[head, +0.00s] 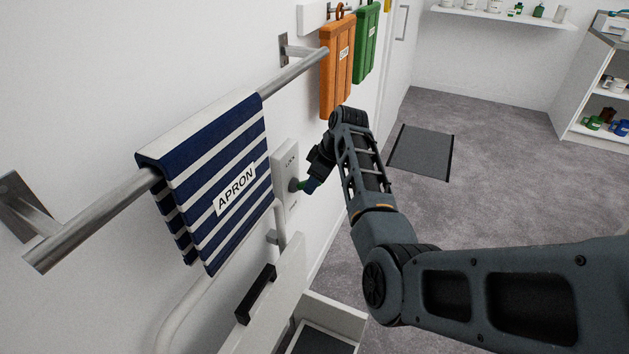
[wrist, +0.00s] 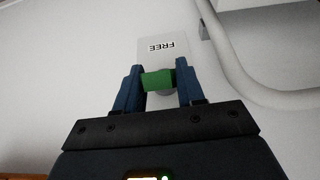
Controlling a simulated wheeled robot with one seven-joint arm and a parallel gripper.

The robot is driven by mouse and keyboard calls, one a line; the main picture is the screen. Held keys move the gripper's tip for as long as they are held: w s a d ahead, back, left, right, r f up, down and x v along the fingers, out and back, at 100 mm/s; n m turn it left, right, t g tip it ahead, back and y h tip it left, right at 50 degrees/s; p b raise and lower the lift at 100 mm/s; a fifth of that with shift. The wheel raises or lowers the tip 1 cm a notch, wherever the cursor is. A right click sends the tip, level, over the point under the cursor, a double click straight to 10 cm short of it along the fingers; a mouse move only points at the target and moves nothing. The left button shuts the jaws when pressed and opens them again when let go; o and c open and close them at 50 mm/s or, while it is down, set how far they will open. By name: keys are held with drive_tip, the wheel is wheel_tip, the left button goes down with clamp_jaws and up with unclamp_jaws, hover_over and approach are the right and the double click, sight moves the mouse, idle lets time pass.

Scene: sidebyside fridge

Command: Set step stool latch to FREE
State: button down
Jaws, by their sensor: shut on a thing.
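The latch plate (head: 284,180) is a pale panel on the wall, right of the apron, with LOCK printed at its upper part. In the wrist view the plate (wrist: 163,46) shows the word FREE, upside down in the picture. The latch's green lever (wrist: 158,80) sits between the two blue fingers of my gripper (wrist: 159,88), which is shut on it.
A striped apron (head: 215,185) hangs on a metal rail (head: 100,206) just left of the latch. The folded white stool (head: 283,290) and its pale tube (wrist: 245,78) are below the plate. Orange (head: 338,75) and green (head: 367,45) hanging items are above. The carpet to the right is open.

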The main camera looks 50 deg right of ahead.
drive_tip(key=shift+s+f, duration=0.1)
drive_tip(key=shift+f, duration=0.05)
wheel_tip(320, 180, down, 8)
drive_tip(key=t+y+b, duration=0.4)
drive_tip(key=t+b, duration=0.8)
drive_tip(key=b, duration=1.6)
drive_tip(key=shift+s+r+t+y, duration=0.2)
drive_tip(key=shift+r+t+y, duration=0.05)
drive_tip(key=shift+t+y, duration=0.05)
drive_tip(key=shift+w+r+b, duration=0.1)
drive_tip(key=shift+b, duration=0.85)
drive_tip(key=c, duration=0.8)
unclamp_jaws()
drive_tip(key=shift+d, duration=0.1)
drive_tip(key=shift+p+v, duration=0.35)
drive_tip(key=shift+v, duration=3.55)
